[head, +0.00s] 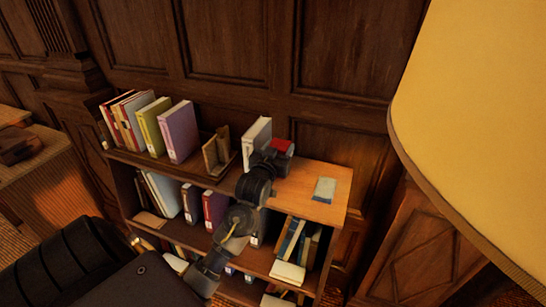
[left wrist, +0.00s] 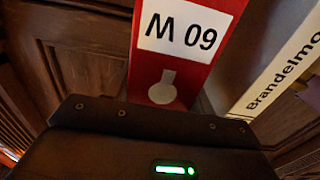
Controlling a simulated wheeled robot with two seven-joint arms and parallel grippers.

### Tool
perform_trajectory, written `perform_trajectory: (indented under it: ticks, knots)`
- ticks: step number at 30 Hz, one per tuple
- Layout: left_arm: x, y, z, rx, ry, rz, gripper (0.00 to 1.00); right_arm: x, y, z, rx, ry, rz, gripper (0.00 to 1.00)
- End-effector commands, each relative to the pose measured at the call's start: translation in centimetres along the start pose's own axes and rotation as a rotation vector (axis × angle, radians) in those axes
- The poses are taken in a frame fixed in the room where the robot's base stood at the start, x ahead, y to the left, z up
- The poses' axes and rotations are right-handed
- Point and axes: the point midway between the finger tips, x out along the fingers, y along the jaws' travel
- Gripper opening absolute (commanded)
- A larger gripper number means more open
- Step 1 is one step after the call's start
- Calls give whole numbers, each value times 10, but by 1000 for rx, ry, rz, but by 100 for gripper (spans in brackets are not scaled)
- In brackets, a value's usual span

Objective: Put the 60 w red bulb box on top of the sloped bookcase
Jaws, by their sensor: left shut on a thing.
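The 60 W red bulb box (left wrist: 190,60) fills the upper middle of the left wrist view, its label upside down there. In the head view it is a small red patch (head: 283,146) at the end of my left arm. My left gripper (head: 270,160) is shut on it, over the top of the bookcase; its fingertips are not clear. The bookcase (head: 309,190) stands against the panelled wall with its top lit at the right end. Whether the box touches the top cannot be told. My right gripper is not in view.
A white book (head: 257,136) stands just left of the box; its spine (left wrist: 280,80) is close in the left wrist view. A pale blue booklet (head: 324,189) lies on the right top. Several books fill the left top. A yellow lampshade (head: 480,110) looms at right.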

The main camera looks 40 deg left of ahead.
Motion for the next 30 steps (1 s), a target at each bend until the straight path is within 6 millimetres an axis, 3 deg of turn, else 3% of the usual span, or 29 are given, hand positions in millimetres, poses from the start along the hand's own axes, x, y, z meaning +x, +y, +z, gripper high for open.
perform_trajectory:
  ticks: [3, 9, 16, 24, 30]
  knots:
    - [16, -8, 24, 1, -6, 0, 28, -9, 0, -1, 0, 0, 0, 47]
    - [32, -15, 46, -1, -3, 1, 28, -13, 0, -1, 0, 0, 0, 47]
    - [36, -17, 52, -1, -2, 1, 28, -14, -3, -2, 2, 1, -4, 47]
    - [39, -18, 82, -1, -3, 2, 28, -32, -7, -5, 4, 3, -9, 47]
    - [39, -18, 86, -2, -1, 2, 28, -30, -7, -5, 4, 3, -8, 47]
